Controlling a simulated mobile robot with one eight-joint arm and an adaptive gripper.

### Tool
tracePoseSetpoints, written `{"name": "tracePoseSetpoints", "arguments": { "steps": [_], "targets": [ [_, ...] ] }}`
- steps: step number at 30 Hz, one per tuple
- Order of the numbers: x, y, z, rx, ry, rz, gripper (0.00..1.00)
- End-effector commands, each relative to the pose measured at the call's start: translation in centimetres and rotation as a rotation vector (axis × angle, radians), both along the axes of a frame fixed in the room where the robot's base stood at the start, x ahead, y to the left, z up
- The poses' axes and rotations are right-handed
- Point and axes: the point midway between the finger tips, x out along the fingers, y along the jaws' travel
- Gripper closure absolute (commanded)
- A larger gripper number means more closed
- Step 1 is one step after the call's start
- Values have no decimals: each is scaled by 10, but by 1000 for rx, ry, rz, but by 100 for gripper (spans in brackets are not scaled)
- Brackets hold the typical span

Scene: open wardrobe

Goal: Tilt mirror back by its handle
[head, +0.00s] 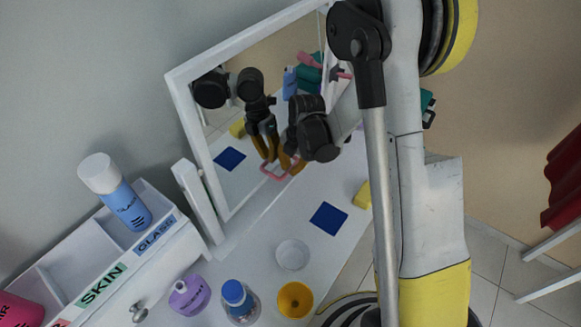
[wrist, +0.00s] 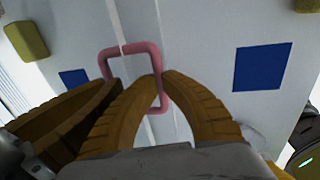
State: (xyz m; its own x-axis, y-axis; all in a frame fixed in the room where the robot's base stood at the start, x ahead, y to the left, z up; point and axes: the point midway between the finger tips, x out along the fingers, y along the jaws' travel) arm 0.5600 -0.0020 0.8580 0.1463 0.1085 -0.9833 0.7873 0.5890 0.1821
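The mirror (head: 222,212) has a white frame and stands tilted on the white tabletop in the head view. Its pink handle (head: 270,173) shows low on the mirror face, partly behind my fingers. My gripper (head: 286,166) is at the handle, with its brown-orange fingers brought together. In the wrist view the pink handle (wrist: 128,48) looks like a loop, and one side of it runs between the two fingertips of my gripper (wrist: 162,77). The fingers look shut on it. Part of what shows there is reflection, and the exact contact is hidden.
A labelled organizer (head: 120,270) stands left of the mirror.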

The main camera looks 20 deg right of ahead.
Motion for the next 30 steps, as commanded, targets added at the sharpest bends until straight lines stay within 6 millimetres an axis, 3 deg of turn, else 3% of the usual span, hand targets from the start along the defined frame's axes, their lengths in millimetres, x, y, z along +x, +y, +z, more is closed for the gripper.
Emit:
{"name": "tracePoseSetpoints", "arguments": {
  "steps": [8, 15, 20, 30],
  "targets": [
    [-1, -1, 0, -5, 7, 0, 100],
    [-34, -25, 17, -124, 172, 1, 100],
    [-52, -38, 29, -139, 193, -2, 100],
    [-54, -40, 30, -137, 191, 0, 100]
  ]
}}
